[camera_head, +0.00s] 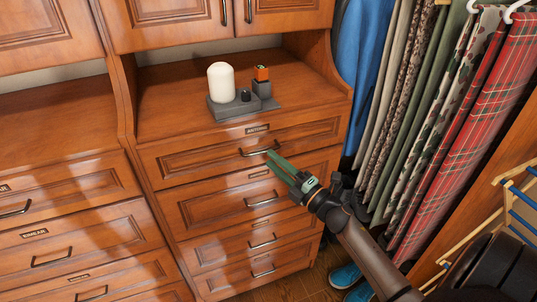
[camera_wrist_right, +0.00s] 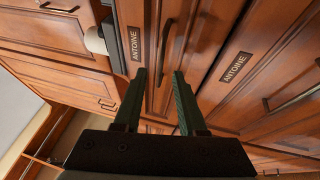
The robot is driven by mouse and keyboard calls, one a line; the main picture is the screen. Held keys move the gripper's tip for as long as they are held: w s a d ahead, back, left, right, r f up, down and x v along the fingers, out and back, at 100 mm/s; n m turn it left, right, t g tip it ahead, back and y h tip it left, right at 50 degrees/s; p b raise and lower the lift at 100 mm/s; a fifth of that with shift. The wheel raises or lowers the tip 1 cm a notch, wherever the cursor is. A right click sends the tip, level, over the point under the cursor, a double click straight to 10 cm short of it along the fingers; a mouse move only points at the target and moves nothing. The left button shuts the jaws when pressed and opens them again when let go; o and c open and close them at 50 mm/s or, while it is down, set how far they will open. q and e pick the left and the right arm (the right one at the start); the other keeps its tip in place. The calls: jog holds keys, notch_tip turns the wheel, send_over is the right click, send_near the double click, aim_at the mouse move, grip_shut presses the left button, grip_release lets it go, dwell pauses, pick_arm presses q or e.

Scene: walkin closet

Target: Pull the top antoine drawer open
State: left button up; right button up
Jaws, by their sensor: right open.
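The top antoine drawer (camera_head: 200,161) is a wooden front in the middle cabinet, just under the counter, with a small label (camera_head: 257,128) and a dark bar handle (camera_head: 259,152). It looks shut. My right gripper (camera_head: 271,158) has green fingers and is in front of this drawer, close to the right part of the handle. In the right wrist view my right gripper (camera_wrist_right: 159,73) is open and empty, its fingers apart. The top handle (camera_wrist_right: 166,52) shows beyond the gap between the fingertips, apparently not touched. My left gripper is not in view.
A white cylinder (camera_head: 221,82) and an orange-black item (camera_head: 262,80) stand on a grey base on the counter. Lower drawers (camera_head: 230,205) have similar handles. Clothes (camera_head: 470,130) hang at the right, with a wooden rack (camera_head: 500,215) and blue shoes (camera_head: 345,276) below.

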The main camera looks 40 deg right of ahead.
jog(key=shift+x, duration=1.45)
grip_shut()
dwell(0.4)
